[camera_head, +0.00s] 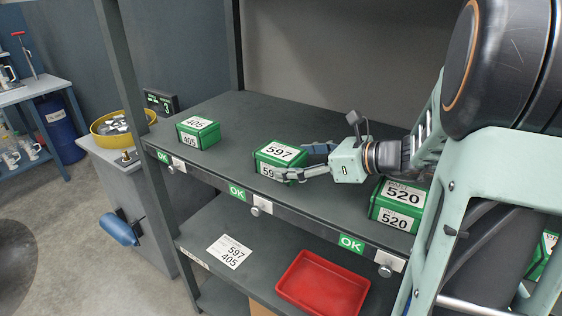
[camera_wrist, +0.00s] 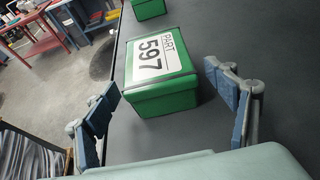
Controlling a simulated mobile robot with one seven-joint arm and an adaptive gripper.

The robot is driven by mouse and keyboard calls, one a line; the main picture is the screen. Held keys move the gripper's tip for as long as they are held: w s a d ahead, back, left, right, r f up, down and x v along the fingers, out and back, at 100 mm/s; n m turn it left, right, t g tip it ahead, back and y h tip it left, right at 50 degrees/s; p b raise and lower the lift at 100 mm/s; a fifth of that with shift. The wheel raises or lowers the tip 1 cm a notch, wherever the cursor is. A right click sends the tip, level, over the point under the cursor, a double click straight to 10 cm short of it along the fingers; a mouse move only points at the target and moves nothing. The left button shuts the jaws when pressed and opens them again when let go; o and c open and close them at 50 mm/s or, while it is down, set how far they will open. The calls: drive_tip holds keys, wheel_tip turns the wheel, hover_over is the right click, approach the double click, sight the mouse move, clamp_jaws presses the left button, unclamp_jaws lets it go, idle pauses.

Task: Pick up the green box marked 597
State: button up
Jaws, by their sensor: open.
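The green box marked 597 (camera_head: 279,158) sits upright on the dark upper shelf, with white labels on its top and front. My gripper (camera_head: 300,162) is open at the box's right side, its fingers reaching toward it. In the wrist view the 597 box (camera_wrist: 160,75) lies ahead, between and a little beyond the spread blue-padded fingers (camera_wrist: 168,108). No finger clearly touches it. Part of the box's right side is hidden by the fingers in the head view.
A green box marked 405 (camera_head: 198,132) stands to the left on the same shelf (camera_head: 240,112). A green box marked 520 (camera_head: 398,203) stands to the right, under my arm. A red tray (camera_head: 323,283) and a paper reading 597 and 405 (camera_head: 229,252) lie on the lower shelf.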

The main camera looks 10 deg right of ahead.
drive_tip(key=x, duration=0.4)
drive_tip(key=shift+w+a+r, duration=0.1)
drive_tip(key=shift+w+a, duration=0.1)
drive_tip(key=shift+c, duration=0.3)
drive_tip(key=c, duration=1.5)
drive_tip(key=shift+c, duration=0.8)
drive_tip(key=shift+r, duration=0.1)
